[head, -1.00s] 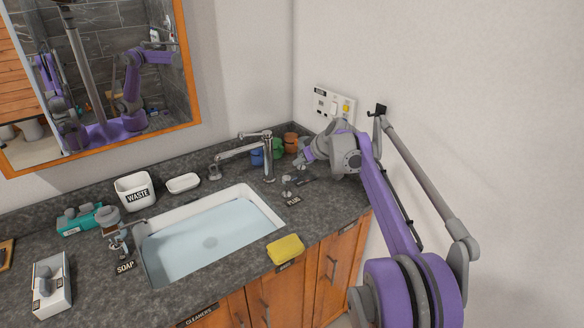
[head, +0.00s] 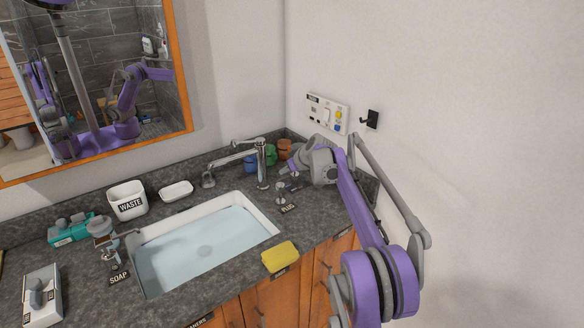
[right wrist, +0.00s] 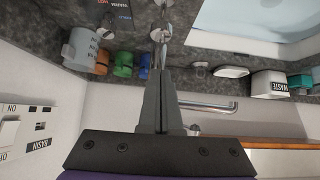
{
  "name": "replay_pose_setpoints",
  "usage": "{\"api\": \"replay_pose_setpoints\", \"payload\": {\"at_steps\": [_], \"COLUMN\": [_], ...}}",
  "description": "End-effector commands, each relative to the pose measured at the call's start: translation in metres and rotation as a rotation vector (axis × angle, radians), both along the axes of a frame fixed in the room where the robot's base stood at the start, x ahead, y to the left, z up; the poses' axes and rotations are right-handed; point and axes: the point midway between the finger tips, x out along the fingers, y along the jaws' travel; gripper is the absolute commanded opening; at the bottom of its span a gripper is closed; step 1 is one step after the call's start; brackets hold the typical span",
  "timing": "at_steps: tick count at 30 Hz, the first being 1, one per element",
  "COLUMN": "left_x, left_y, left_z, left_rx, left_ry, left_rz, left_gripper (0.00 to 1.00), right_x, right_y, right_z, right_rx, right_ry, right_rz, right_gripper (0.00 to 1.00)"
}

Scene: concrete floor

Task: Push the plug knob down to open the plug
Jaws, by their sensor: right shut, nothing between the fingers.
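The small metal plug knob (head: 280,192) stands on the dark counter at the right end of the sink, behind a label reading PLUG (head: 288,208). My right gripper (head: 286,173) is shut and empty, just above and behind the knob in the head view. In the right wrist view, the closed fingers (right wrist: 160,42) reach toward shiny metal fittings at the top; I cannot tell whether they touch the knob. The sink (head: 262,213) holds pale blue water, and the plug itself is not clear. My left gripper is not in view.
The faucet (head: 262,165) stands left of my right gripper, with several coloured cups (head: 270,155) behind. A yellow sponge (head: 280,256) lies on the front counter edge. A switch panel (head: 327,113) is on the wall. A white WASTE bin (head: 128,200) stands left.

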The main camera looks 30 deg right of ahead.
Motion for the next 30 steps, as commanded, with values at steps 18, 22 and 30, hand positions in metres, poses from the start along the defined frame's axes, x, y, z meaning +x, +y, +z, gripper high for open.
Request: {"api": "replay_pose_setpoints", "payload": {"at_steps": [18,22,30], "left_x": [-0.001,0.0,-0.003], "left_y": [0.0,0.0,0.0], "left_z": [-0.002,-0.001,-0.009], "left_rx": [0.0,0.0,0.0], "left_ry": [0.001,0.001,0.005], "left_rz": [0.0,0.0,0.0], "left_gripper": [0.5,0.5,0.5], "right_x": [0.02,0.02,0.02], "right_y": [0.0,0.0,0.0], "right_z": [-0.057,-0.056,-0.077], "right_rx": [0.0,0.0,0.0], "right_ry": [0.0,0.0,0.002], "right_rz": [0.0,0.0,0.0], "right_gripper": [0.0,0.0,0.0]}}
